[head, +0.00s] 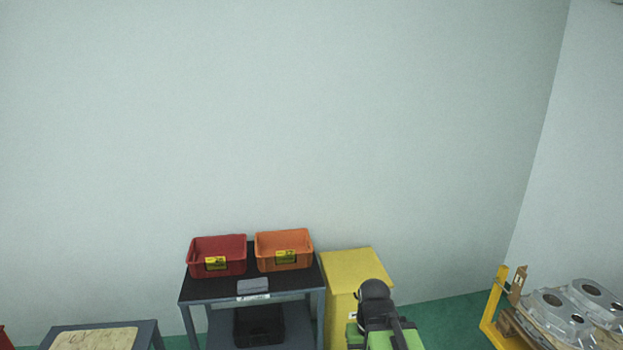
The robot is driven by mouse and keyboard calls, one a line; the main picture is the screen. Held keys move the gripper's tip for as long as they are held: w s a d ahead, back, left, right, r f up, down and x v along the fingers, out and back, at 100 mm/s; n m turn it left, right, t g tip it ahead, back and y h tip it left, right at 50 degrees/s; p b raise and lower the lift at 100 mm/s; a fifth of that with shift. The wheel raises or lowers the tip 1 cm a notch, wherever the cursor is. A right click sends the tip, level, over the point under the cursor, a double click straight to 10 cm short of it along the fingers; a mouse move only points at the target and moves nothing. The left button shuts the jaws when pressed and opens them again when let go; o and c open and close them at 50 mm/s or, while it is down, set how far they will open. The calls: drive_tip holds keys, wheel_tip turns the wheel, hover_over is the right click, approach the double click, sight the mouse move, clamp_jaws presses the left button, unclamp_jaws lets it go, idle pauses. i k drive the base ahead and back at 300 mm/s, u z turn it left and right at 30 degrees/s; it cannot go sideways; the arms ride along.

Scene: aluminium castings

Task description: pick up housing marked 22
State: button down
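Several silver-grey aluminium castings (560,303) lie on the right, at the picture's lower right edge, with round dark openings on top. Any mark on them is too small to read, so I cannot tell which is housing 22. Part of my own arm, black and green, shows at the bottom centre, well to the left of the castings. My gripper's fingers do not show.
A yellow frame (493,306) stands left of the castings. A dark table (215,290) holds a red bin (218,250), an orange bin (284,245) and a small grey block (253,286); a black bin (245,330) sits below. A yellow cabinet (345,262) stands beside it. Green floor shows between.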

sight(551, 310)
drive_tip(key=z, duration=2)
drive_tip(key=k, duration=0.55)
drive_tip(key=u, duration=0.2)
drive_tip(key=i, duration=1.85)
drive_tip(key=u, duration=0.8)
